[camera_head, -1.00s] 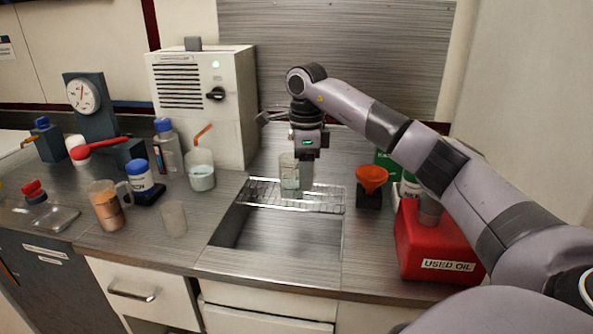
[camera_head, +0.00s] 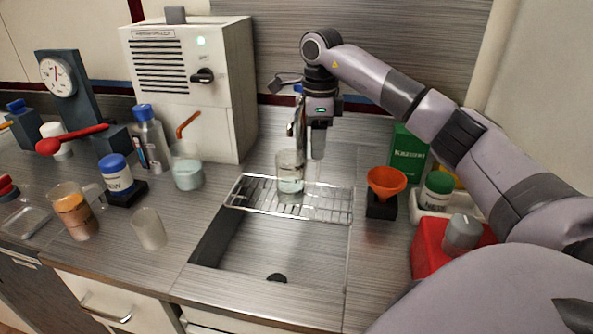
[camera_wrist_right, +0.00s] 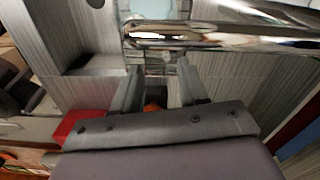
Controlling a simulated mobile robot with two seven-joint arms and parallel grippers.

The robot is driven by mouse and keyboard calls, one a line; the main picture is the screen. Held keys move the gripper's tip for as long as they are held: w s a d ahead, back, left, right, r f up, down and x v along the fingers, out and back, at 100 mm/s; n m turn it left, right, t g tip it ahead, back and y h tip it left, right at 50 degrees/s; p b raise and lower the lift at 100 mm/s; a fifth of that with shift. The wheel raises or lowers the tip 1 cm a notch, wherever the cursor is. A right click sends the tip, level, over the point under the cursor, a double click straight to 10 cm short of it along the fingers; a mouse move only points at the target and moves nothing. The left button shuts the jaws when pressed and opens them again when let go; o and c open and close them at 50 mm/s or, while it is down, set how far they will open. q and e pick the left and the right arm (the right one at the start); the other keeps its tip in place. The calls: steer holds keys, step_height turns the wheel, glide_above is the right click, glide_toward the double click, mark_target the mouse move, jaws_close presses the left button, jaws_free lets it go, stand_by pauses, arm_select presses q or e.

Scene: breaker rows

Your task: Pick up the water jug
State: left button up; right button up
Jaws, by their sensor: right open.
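The water jug, a clear glass vessel with pale liquid (camera_head: 290,181), stands upright on the wire rack (camera_head: 330,204) over the sink, under the chrome tap (camera_head: 297,125). Part of a pale-blue vessel, apparently the jug (camera_wrist_right: 153,9), shows at the top edge of the right wrist view, beyond the tap (camera_wrist_right: 180,35). My right gripper (camera_head: 318,143) is above and to the right of the jug, close to the tap, and holds nothing. In the wrist view its fingers (camera_wrist_right: 158,85) are apart. My left gripper does not show.
An orange funnel (camera_head: 387,180) on a dark stand and a red container (camera_head: 430,247) are right of the sink. A beaker with a stirrer (camera_head: 187,172) and a white cabinet (camera_head: 190,90) stand to the left. The sink basin (camera_head: 275,245) is empty.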

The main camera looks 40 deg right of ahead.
mark_target(318, 181)
steer(key=shift+w+d, duration=0.25)
steer(key=shift+d, duration=0.05)
steer(key=shift+s+d+f+p, duration=0.1)
steer(key=shift+f+p, duration=0.1)
steer(key=shift+f, duration=1.6)
steer(key=shift+s+d+f+p, duration=0.1)
steer(key=shift+f+p, duration=0.05)
steer(key=shift+f, duration=1.6)
jaws_close()
